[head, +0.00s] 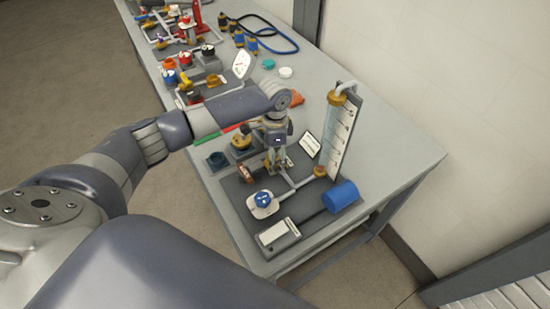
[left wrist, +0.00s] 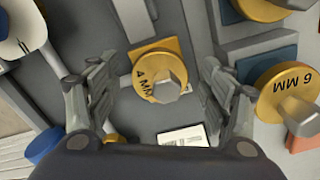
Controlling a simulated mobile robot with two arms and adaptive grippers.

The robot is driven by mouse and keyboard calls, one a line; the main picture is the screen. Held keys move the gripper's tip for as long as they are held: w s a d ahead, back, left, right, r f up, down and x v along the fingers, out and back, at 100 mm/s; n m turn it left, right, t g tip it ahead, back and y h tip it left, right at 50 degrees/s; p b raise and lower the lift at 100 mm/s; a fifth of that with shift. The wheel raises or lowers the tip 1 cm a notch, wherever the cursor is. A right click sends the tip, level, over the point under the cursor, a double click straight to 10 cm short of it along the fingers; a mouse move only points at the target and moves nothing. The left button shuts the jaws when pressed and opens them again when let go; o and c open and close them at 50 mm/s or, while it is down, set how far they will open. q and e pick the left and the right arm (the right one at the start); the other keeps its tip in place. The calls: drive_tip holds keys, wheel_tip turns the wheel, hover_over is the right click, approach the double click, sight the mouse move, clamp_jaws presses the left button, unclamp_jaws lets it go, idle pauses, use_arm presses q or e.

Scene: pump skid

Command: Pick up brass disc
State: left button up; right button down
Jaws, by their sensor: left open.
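My left gripper (head: 277,164) points down over the dark plate at the near end of the bench. In the left wrist view its fingers (left wrist: 157,82) are open on both sides of a brass disc marked 4 MM (left wrist: 158,76), with a gap on each side. This disc has a raised knob and a squarish brass part behind it. A second brass disc marked 6 MM (left wrist: 287,92) lies right of the fingers, and part of another brass disc (left wrist: 262,8) shows at the top edge. In the head view a brass disc (head: 241,142) shows left of the gripper. My right gripper is not in view.
Near the gripper are a blue valve knob (head: 263,200), a blue cylinder (head: 341,196), an upright scaled gauge (head: 340,135) and a tilted label card (head: 310,145). The grey bench (head: 395,155) is clear at the right. More fittings and blue hoses (head: 275,47) lie farther back.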

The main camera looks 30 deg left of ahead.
use_arm(q)
drive_tip(key=c, duration=1.3)
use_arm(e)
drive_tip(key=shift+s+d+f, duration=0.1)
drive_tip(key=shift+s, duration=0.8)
use_arm(q)
drive_tip(key=shift+r, duration=0.1)
